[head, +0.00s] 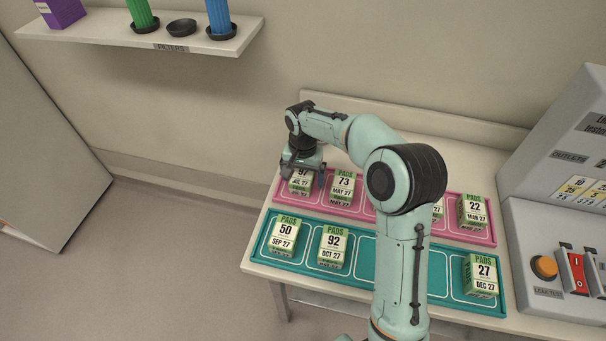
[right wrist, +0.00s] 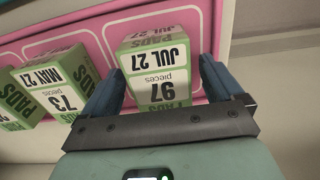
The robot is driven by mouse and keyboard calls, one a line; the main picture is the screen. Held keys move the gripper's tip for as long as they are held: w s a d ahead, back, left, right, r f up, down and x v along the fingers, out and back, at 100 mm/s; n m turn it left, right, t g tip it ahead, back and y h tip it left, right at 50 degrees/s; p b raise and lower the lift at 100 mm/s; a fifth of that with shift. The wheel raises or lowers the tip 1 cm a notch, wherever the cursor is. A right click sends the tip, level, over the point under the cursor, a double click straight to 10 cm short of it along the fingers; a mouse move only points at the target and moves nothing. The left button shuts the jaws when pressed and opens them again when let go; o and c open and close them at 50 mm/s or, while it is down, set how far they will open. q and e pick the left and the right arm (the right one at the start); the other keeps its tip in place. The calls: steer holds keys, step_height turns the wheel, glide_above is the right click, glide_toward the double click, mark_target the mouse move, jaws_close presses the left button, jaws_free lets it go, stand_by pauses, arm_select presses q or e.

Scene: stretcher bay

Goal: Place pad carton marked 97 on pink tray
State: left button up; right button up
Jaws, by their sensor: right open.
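The pad carton marked 97 (head: 301,181) stands at the left end of the pink tray (head: 464,236), partly hidden by my right gripper in the head view. In the right wrist view the carton marked 97 (right wrist: 160,68) is upside down in the picture and lies between the two blue fingers. My right gripper (head: 303,176) is open, its fingers on either side of that carton; I see a gap at the right finger and cannot tell whether the left one touches. The pink tray also shows in the right wrist view (right wrist: 90,37). My left gripper is not in view.
Carton 73 (head: 343,188) stands just right of carton 97. Carton 22 (head: 473,210) is at the pink tray's right end. The teal tray (head: 377,262) in front holds cartons 50 (head: 284,236), 92 (head: 332,245) and 27 (head: 481,275). A test panel (head: 560,240) stands at right.

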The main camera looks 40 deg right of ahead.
mark_target(303, 174)
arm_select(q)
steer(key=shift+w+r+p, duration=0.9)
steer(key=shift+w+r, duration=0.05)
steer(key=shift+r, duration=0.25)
arm_select(e)
step_height(303, 174, up, 12)
steer(key=shift+r, duration=0.2)
